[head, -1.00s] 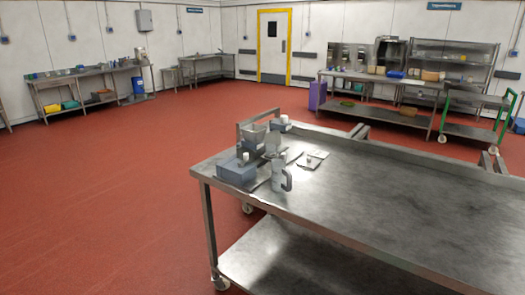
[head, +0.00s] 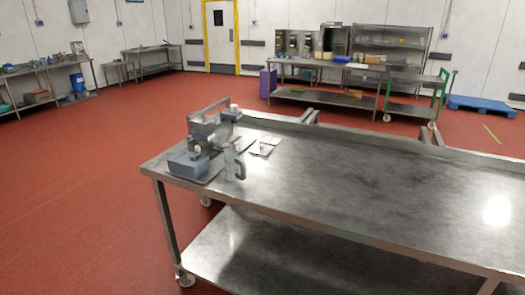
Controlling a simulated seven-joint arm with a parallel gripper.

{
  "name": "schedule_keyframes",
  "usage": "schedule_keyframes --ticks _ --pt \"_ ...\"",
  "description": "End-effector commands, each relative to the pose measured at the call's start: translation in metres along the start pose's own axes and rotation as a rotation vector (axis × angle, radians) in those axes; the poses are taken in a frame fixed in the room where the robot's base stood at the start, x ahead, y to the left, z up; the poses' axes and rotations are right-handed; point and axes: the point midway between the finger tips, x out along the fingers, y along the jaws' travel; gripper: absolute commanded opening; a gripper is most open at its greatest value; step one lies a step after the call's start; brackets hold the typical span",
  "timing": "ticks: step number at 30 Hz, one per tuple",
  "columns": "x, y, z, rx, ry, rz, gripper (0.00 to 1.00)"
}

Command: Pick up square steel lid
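Small flat grey squarish pieces (head: 261,150) lie on the near steel table (head: 370,190), right of a small grey machine. One of them may be the square steel lid, but they are too small to tell apart surely. A grey jug-like thing with a dark handle (head: 233,163) stands just in front of and left of them. My gripper and arm are not in view.
The grey machine (head: 190,163) takes up the table's left end; the rest of its top is bare. Open red floor lies to the left. Benches, a wire shelf (head: 392,45), a green-framed trolley (head: 415,95) and a blue pallet (head: 482,105) stand at the back.

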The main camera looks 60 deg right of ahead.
Motion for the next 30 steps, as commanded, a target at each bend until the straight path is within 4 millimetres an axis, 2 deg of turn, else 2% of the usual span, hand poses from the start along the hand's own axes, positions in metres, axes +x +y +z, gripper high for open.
schedule_keyframes --ticks 6,20,27,30 --pt "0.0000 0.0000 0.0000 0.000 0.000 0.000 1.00" --pt "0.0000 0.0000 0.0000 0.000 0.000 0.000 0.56" --pt "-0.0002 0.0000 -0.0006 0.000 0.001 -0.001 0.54" --pt "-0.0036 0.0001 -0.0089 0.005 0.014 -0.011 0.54"
